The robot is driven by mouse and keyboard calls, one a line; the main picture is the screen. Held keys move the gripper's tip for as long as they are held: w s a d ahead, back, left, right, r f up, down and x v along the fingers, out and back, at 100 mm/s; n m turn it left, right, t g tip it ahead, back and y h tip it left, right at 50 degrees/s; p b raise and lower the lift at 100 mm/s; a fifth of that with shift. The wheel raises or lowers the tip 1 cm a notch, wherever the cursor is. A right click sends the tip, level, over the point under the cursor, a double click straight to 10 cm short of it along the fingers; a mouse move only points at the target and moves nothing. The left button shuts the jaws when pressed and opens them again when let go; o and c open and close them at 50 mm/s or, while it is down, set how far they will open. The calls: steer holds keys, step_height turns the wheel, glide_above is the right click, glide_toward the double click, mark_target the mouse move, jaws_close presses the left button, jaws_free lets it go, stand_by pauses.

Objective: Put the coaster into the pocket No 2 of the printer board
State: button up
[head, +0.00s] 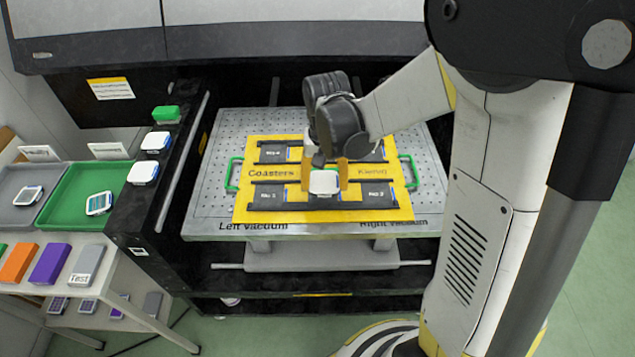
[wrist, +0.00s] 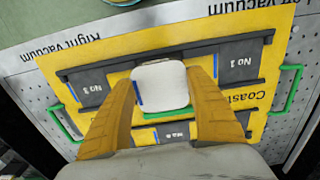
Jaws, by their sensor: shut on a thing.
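My gripper (head: 324,173) is shut on a white rounded-square coaster (head: 323,184), with its orange fingers on two opposite sides. The coaster also shows between the fingers in the wrist view (wrist: 161,86), with blue and green at its edges. The printer board (head: 405,209) is yellow with dark pockets and green handles. My gripper and coaster hide the board's middle. The coaster's height above it is unclear.
The board lies on a perforated metal bed (head: 208,205). A dark printer frame (head: 160,200) stands at left, carrying two white items and a green one. Beyond it are a green tray (head: 70,215), a grey tray (head: 12,211) and several coloured boxes. The printer body (head: 260,40) overhangs the back.

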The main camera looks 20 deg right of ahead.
mark_target(323, 192)
steer(key=shift+w+f, duration=0.25)
steer(key=shift+w, duration=0.05)
steer(key=shift+f, duration=0.25)
steer(key=shift+f+b, duration=0.95)
steer(key=shift+f, duration=0.75)
steer(key=shift+f, duration=0.15)
steer(key=o, duration=1.2)
steer(key=shift+o, duration=0.2)
